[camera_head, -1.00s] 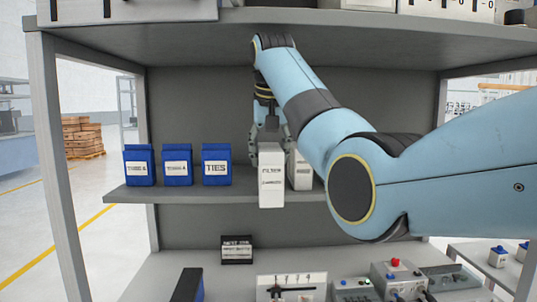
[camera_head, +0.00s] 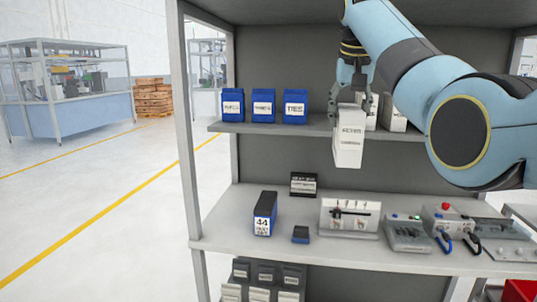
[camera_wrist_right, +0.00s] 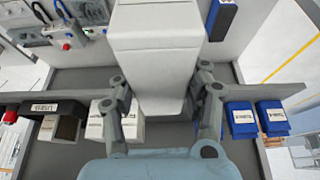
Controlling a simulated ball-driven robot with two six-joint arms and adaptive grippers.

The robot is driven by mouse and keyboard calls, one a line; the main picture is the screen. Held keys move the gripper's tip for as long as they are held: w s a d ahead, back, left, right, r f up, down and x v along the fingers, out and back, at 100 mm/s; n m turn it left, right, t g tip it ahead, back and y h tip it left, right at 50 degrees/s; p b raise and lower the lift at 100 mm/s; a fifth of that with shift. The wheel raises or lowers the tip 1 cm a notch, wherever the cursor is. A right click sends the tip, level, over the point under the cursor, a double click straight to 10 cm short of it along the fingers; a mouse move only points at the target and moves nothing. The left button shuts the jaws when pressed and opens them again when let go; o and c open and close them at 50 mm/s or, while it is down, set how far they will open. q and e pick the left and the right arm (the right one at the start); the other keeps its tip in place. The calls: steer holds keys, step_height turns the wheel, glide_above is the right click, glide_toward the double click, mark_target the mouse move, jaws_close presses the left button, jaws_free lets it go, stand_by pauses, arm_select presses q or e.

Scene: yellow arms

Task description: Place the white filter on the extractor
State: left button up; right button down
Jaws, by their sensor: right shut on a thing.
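The white filter (camera_head: 349,137) is a tall white box with a printed label. My right gripper (camera_head: 350,98) is shut on its upper part and holds it upright, in front of the middle shelf's edge and above the bench. In the right wrist view the filter (camera_wrist_right: 157,52) fills the top middle, between the two fingers. No thing in view is clearly marked as the extractor, so I cannot tell which it is. My left gripper is not in view.
Blue boxes (camera_head: 294,107) and white boxes (camera_head: 394,113) stand on the middle shelf (camera_head: 222,128). Floor left of the rack is clear.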

step_height(320, 180, down, 23)
steer(key=b, duration=2)
steer(key=shift+w, duration=0.15)
